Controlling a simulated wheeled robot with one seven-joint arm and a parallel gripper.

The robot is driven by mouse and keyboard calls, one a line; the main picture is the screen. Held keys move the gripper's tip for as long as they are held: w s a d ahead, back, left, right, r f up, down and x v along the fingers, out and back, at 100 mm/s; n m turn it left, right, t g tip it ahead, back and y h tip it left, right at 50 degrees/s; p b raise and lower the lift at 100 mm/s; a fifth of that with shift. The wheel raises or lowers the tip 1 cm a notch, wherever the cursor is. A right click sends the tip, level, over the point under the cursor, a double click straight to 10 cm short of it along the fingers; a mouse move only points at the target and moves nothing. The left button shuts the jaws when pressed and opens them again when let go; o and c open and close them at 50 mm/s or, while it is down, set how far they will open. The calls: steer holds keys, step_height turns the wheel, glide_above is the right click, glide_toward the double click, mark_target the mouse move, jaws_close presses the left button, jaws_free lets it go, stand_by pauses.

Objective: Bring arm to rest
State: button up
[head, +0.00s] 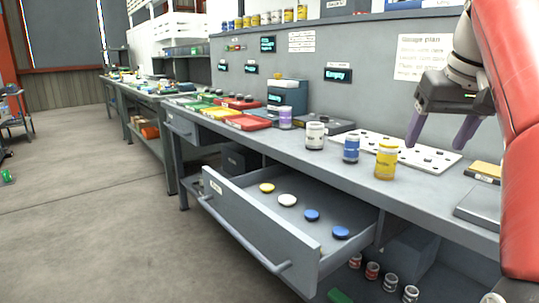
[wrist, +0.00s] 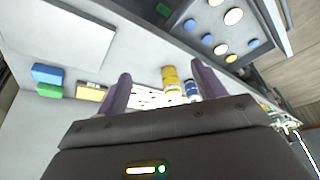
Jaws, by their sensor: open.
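My gripper (head: 436,130) hangs above the right part of the grey workbench (head: 330,172), its two purple fingers apart with nothing between them. In the wrist view my gripper (wrist: 158,92) is open too. Below and left of it stand a yellow jar (head: 386,161), a blue jar (head: 351,149) and a white jar (head: 316,135), upright near the bench's front edge. The yellow jar (wrist: 170,80) and blue jar (wrist: 192,90) show beyond the fingers in the wrist view. My red arm fills the head view's right edge.
A drawer (head: 255,226) stands open in front of the bench, with several round lids inside. A white perforated board (head: 400,150) lies behind the jars. Colored trays (head: 248,122) are further left. More jars stand on the low shelf at lower right.

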steer(key=s+a+f, duration=0.4)
steer(key=s+f, duration=0.1)
steer(key=f, duration=0.5)
steer(key=s+a+f, duration=0.4)
steer(key=s+f, duration=0.1)
steer(key=f, duration=0.5)
steer(key=s+a+f+t, duration=0.1)
steer(key=s+a+f, duration=0.3)
steer(key=f, duration=0.6)
steer(key=shift+s+a+f+n, duration=0.2)
steer(key=shift+s+a+n, duration=0.15)
steer(key=shift+s, duration=0.6)
steer(key=shift+c, duration=0.4)
